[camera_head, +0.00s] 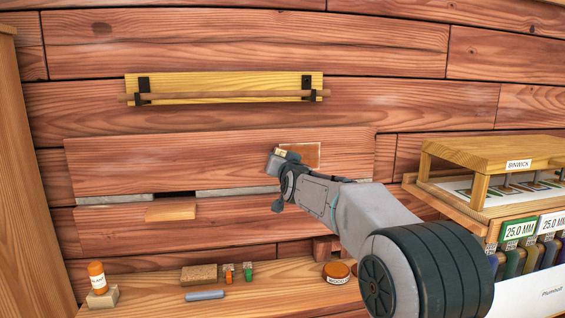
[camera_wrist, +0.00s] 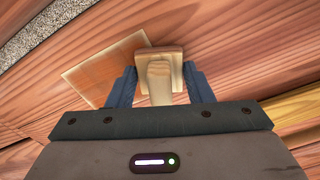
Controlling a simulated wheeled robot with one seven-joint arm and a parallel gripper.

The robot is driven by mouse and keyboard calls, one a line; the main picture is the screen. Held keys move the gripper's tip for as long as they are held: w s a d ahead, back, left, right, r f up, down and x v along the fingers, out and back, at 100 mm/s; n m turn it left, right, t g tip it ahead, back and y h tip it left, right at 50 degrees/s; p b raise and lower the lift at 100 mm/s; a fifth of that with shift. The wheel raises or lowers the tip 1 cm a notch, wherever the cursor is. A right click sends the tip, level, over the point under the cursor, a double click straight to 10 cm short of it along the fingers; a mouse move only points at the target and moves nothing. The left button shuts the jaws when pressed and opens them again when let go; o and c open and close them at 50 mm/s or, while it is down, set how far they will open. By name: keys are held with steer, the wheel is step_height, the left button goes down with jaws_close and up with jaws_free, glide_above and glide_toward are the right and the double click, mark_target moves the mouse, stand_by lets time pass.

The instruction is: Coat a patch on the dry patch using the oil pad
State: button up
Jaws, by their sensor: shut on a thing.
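The dry patch (camera_head: 303,152) is a pale-edged, orange-brown rectangle on the plank wall. It also shows in the wrist view (camera_wrist: 100,72), left of the pad. My gripper (camera_head: 282,162) is at the patch's left side in the head view. In the wrist view its blue fingers (camera_wrist: 159,78) are shut on the handle of the oil pad (camera_wrist: 160,52), a light wooden block. The pad overlaps the patch's edge in that view. A small part of the pad (camera_head: 280,153) shows at my gripper's tip. Its working face is hidden, and I cannot tell whether it touches the wall.
A yellow board with a dowel rail (camera_head: 225,97) is above. A small wooden block (camera_head: 170,212) juts out at lower left. The shelf (camera_head: 150,306) below bears an orange bottle (camera_head: 97,274), a cork block (camera_head: 199,274) and a round tin (camera_head: 337,272). A wooden stand (camera_head: 490,152) is at right.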

steer(key=shift+b+v, duration=1.8)
steer(key=shift+v, duration=1.15)
steer(key=shift+b+v, duration=0.85)
steer(key=shift+v, duration=0.65)
